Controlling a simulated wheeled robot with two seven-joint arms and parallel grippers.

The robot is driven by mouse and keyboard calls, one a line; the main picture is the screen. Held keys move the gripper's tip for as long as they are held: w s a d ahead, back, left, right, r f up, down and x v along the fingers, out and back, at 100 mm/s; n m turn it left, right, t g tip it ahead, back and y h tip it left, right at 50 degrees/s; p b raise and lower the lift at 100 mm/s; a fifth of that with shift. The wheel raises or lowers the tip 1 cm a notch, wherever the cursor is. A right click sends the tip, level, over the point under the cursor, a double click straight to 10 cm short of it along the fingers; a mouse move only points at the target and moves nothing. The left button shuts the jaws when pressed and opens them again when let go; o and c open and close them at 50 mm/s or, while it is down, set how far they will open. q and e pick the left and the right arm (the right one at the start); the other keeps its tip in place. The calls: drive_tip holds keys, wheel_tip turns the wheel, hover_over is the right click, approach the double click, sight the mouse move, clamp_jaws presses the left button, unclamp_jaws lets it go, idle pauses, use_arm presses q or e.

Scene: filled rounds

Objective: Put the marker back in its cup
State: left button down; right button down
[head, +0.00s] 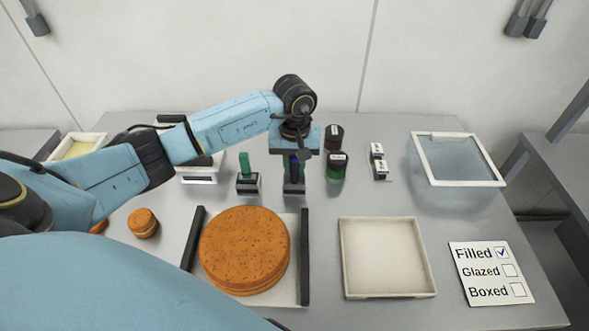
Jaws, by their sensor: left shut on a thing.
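My left gripper (294,163) points straight down near the middle of the table, its jaws shut on a dark blue marker (294,168). A small dark cup with a pale label (294,188) stands directly beneath it. The marker's lower end is at or just inside this cup's mouth; I cannot tell how deep it sits. To the left, a green marker (244,164) stands upright in a similar cup (247,185). My right gripper is not in view.
A large filled round (245,245) lies on a tray with dark side rails in front. Right of it is an empty pale tray (388,258), then a checklist card (491,272) with Filled ticked. Dark jars (337,168) stand right of my gripper; a clear bin (457,160) stands farther right.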

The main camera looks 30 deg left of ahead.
use_arm(q)
drive_tip(key=shift+f, duration=1.1)
drive_tip(key=shift+f, duration=0.2)
drive_tip(key=c, duration=1.3)
unclamp_jaws()
drive_tip(key=shift+o, duration=0.2)
drive_tip(key=shift+r, duration=0.15)
drive_tip(key=shift+w+r, duration=0.1)
drive_tip(key=shift+r, duration=0.2)
wheel_tip(320, 180, up, 12)
drive_tip(key=shift+f+b, duration=0.2)
drive_tip(key=shift+b, duration=0.15)
